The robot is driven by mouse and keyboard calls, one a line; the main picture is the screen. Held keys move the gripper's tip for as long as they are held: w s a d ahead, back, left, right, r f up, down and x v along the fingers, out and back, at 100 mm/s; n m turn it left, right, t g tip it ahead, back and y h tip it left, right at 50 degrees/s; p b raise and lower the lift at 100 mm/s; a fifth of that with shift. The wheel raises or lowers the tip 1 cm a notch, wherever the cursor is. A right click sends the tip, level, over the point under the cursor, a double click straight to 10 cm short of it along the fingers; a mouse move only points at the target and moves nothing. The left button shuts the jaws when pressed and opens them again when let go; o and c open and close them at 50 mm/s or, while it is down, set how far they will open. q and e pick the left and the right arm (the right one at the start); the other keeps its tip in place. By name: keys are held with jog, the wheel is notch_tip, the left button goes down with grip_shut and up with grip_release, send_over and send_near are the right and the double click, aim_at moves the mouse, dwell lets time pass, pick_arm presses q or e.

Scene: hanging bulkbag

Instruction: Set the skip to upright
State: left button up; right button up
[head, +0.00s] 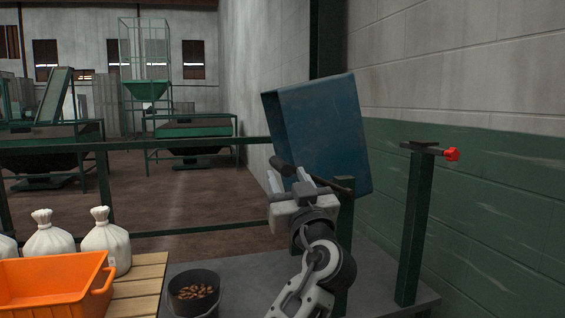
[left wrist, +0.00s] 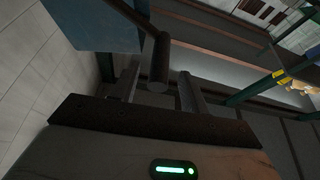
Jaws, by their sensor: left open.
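The skip (head: 322,135) is a blue box that hangs tilted above the grey platform, near the green and white wall. Part of it also shows at the top left of the left wrist view (left wrist: 92,22). A dark bar with a cylindrical grip (head: 282,166) sticks out at the skip's lower left. The grip also shows in the left wrist view (left wrist: 159,62). My left gripper (head: 298,182) is open at the grip. In the left wrist view its fingers stand on either side of the grip's end; I cannot tell whether they touch it. My right gripper is out of view.
A green post (head: 416,225) with a red knob (head: 451,154) stands right of the skip. A dark bucket (head: 194,293) of brown pieces, an orange crate (head: 55,285) and white sacks (head: 106,240) are at the lower left. A green rail (head: 190,143) runs behind.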

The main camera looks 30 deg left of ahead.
aim_at(278, 157)
pick_arm(q)
jog(key=shift+p+x, duration=0.3)
jog(key=shift+x, duration=1.85)
grip_shut()
